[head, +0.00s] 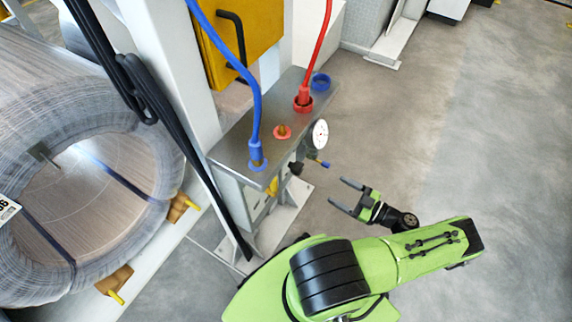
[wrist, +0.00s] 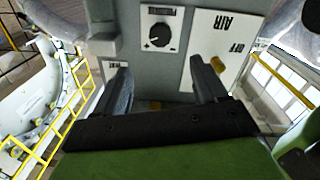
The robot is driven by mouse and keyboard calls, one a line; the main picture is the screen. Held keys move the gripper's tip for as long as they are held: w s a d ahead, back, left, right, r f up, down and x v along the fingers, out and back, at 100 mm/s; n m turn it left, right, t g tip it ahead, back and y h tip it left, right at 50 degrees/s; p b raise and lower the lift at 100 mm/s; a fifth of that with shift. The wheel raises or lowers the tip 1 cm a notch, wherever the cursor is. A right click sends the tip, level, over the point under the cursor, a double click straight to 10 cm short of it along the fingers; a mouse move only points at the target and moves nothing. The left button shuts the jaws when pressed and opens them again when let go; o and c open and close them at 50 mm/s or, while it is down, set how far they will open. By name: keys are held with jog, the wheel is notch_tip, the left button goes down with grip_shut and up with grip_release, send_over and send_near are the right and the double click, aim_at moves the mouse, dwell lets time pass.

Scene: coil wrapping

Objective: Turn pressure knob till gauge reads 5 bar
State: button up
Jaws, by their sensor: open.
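The pressure gauge (head: 320,133) is a small white round dial at the right end of the grey panel box. Its reading is too small to make out. A dark knob-like part (head: 296,168) sits below and left of the gauge; I cannot tell if it is the pressure knob. In the wrist view a round black knob (wrist: 157,36) with a pointer sits on a white plate. My gripper (head: 340,192) is open and empty, to the right of the box and apart from it. In the wrist view its fingers (wrist: 160,66) are spread below the black knob.
A blue hose (head: 244,75) and a red hose (head: 318,52) plug into the box top (head: 235,145). A yellow handle (wrist: 217,65) stands by the AIR/OFF label. A large wrapped coil (head: 60,110) is at left. The floor at right (head: 480,130) is clear.

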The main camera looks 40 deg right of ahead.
aim_at(301, 170)
jog(key=b+x, duration=0.1)
jog(key=x, duration=1.4)
jog(key=shift+w+a+r, duration=0.1)
jog(key=shift+a, duration=0.1)
jog(key=c, duration=1.1)
jog(key=shift+o, duration=0.2)
